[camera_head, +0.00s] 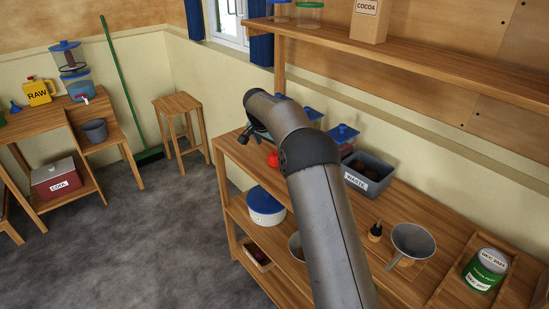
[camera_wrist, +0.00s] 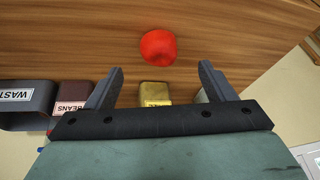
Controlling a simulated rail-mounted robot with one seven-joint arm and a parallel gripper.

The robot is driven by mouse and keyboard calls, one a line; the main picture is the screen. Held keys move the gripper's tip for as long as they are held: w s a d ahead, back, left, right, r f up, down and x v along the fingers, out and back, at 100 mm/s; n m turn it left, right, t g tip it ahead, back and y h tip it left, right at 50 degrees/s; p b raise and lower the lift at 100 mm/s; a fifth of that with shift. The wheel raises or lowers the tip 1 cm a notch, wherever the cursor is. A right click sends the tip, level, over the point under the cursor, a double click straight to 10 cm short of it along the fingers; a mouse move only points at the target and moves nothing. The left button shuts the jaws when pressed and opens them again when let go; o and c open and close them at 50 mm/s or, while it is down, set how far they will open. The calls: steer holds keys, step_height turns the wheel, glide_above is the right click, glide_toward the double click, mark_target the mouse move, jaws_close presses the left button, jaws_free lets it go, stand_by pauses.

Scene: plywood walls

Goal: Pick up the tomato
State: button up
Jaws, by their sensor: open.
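The red tomato (camera_wrist: 158,47) lies on the wooden worktop in the wrist view, beyond my fingertips and roughly centred between them. It also shows in the head view (camera_head: 273,159), partly hidden by my arm. My gripper (camera_wrist: 160,74) is open and empty, with its two dark fingers spread wide. In the head view my gripper (camera_head: 250,136) hangs over the left end of the worktop, just left of the tomato and partly hidden by my arm.
A grey WASTE bin (camera_head: 370,175) stands on the worktop (camera_wrist: 230,30), with blue-lidded containers (camera_head: 342,135) beside it. In the wrist view, a BEANS container (camera_wrist: 72,105) and a yellowish container (camera_wrist: 155,92) stand near the fingers. A funnel (camera_head: 412,242) stands farther right. The worktop around the tomato is clear.

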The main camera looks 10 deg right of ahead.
steer(key=x, duration=0.3)
steer(key=shift+f+p, duration=0.15)
steer(key=shift+p, duration=0.15)
steer(key=shift+d+p+x, duration=0.15)
steer(key=shift+p+x, duration=0.45)
steer(key=shift+x, duration=0.8)
steer(key=shift+d+p+x, duration=0.2)
steer(key=shift+p+x, duration=0.4)
steer(key=shift+x, duration=0.8)
steer(key=shift+a, duration=0.1)
steer(key=c, duration=0.8)
